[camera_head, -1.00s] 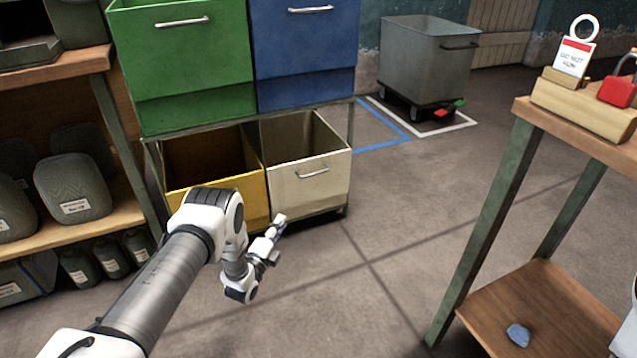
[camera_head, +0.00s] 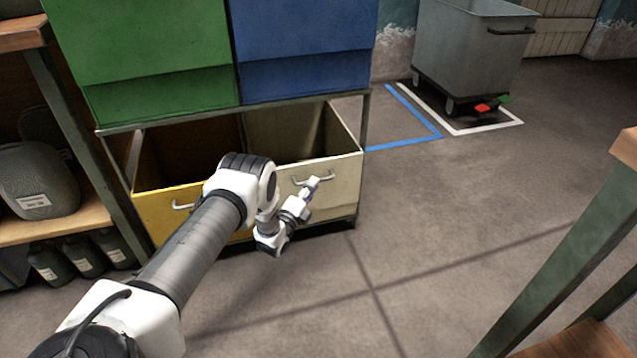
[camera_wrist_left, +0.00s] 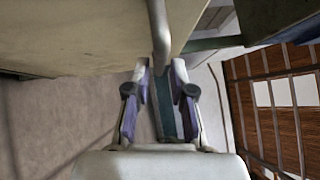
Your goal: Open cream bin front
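The cream bin (camera_head: 340,184) is at the lower right of the rack, its inside visible above its front. Its pale bar handle (camera_head: 300,181) is on the front, and the bar also shows in the left wrist view (camera_wrist_left: 158,32). My left gripper (camera_head: 315,183) is in front of the cream front, by the right part of the handle. In the left wrist view my left gripper (camera_wrist_left: 160,68) has its fingers apart, with the end of the bar between or just ahead of the tips. Contact cannot be told. My right gripper is out of view.
A yellow bin (camera_head: 160,215) sits left of the cream one, partly behind my left arm. Green (camera_head: 150,50) and blue (camera_head: 305,45) bins are above. A shelf post (camera_head: 85,140) stands left and a table leg (camera_head: 560,265) right. The floor (camera_head: 430,220) between is clear.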

